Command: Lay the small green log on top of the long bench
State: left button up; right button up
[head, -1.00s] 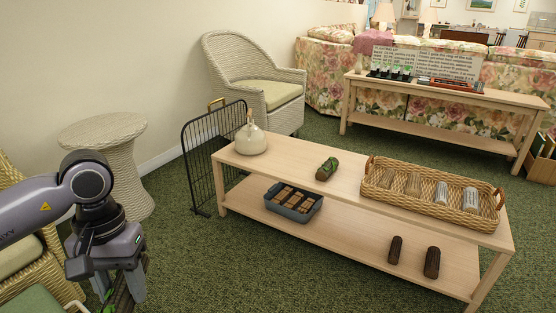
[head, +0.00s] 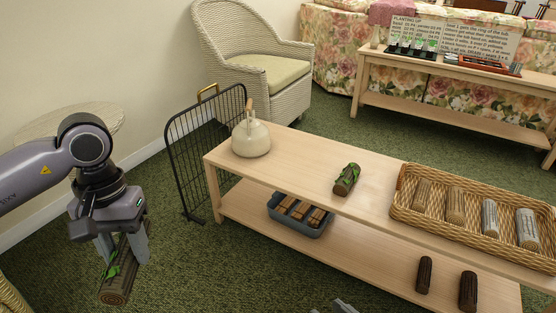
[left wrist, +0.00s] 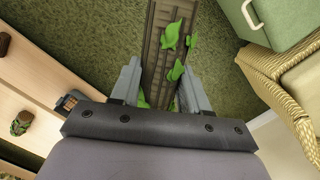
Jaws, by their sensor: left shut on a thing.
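My left gripper (head: 123,250) is shut on a brown log with green leaves (head: 116,284) and holds it in the air over the carpet, left of the long bench. The held log also shows between the fingers in the left wrist view (left wrist: 165,50). The long bench (head: 290,160) is pale wood with a lower shelf. A short log with green leaves (head: 346,180) lies on its top, right of the kettle. A small grey tip of what looks like my right gripper (head: 336,306) shows at the bottom edge; its jaws are hidden.
A cream kettle (head: 251,137) stands at the bench's left end and a wicker tray (head: 398,205) of several logs at its right. The lower shelf holds a blue-grey bin (head: 313,231) and two dark logs. A black metal screen (head: 205,135) stands behind the left end.

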aim_at(307, 169)
jog(key=i, duration=1)
jog(key=i+j+z, duration=0.1)
jog(key=i+z, duration=0.15)
jog(key=i, duration=0.45)
jog(key=z, duration=1.45)
